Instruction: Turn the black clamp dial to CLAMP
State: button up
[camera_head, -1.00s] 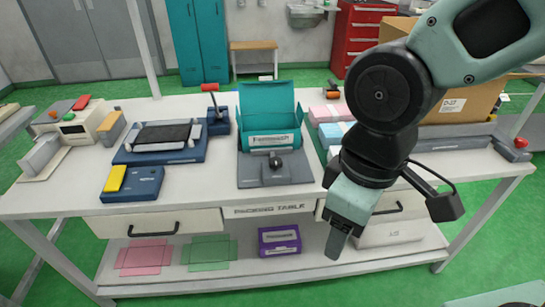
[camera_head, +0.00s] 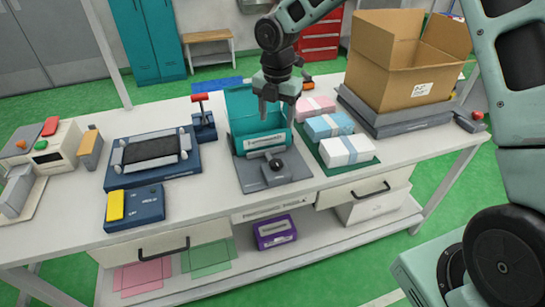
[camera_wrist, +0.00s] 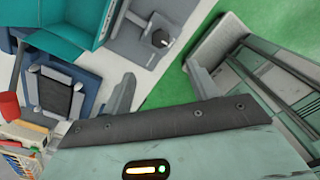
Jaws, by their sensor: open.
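The black clamp dial (camera_head: 276,164) is a small knob on a grey plate (camera_head: 252,186) in front of the teal box (camera_head: 237,104). The dial also shows at the top middle of the wrist view (camera_wrist: 160,38). Its marks are too small to read. My gripper (camera_head: 277,115) is open and empty, with its fingers pointing down. In the head view it overlaps the teal box and sits above the dial in the picture, apart from it. In the wrist view the dial lies beyond the fingertips (camera_wrist: 160,76).
A red-handled lever (camera_head: 201,110) stands left of the teal box. Pink, blue and white packs (camera_head: 330,126) lie close on the right. A cardboard box (camera_head: 395,75) is farther right. The blue press unit (camera_head: 150,160) is left. The table's front strip is mostly bare.

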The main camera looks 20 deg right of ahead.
aim_at(276, 162)
notch_tip(276, 162, down, 16)
jog(key=shift+r+p, duration=0.15)
jog(key=shift+p, duration=0.9)
jog(key=c, duration=1)
